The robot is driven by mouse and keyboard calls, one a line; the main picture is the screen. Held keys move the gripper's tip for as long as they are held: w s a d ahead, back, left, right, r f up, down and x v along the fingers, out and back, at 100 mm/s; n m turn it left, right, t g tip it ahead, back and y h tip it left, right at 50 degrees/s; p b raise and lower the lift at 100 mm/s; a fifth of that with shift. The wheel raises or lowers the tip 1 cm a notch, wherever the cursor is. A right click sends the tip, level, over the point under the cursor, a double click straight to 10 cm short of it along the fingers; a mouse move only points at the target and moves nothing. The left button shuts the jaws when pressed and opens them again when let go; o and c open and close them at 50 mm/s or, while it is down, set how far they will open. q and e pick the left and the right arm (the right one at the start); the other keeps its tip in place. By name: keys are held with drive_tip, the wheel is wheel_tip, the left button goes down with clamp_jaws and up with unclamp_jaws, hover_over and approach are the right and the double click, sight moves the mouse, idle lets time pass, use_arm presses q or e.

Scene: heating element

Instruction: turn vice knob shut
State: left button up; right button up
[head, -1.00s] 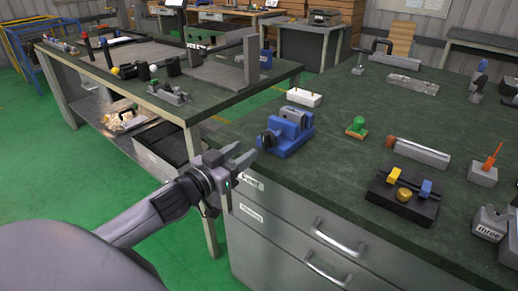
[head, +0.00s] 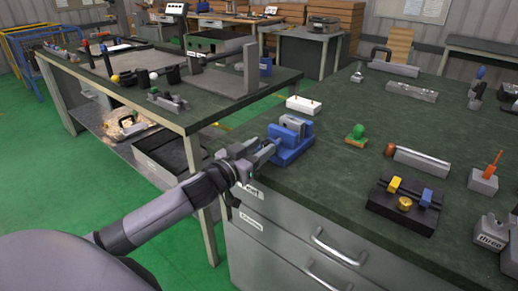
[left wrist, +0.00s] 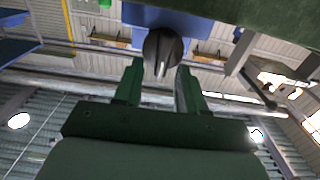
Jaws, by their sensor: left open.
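The blue vice (head: 290,140) stands at the left edge of the green-topped workbench. Its dark round knob (left wrist: 163,50) shows in the left wrist view, in front of the blue vice body (left wrist: 180,18). My left gripper (head: 268,148) is open at the vice's left side and hides the knob in the head view. In the left wrist view its two fingers (left wrist: 157,88) point at the knob, one to each side of the knob's lower part. I cannot tell whether they touch it. My right gripper is not in view.
On the workbench (head: 330,175), a white block (head: 303,105) lies behind the vice and a green knob piece (head: 356,134) sits to its right. A black fixture with yellow and blue parts (head: 405,205) is nearer the front. Another table (head: 215,113) stands at left.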

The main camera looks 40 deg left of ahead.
use_arm(q)
clamp_jaws()
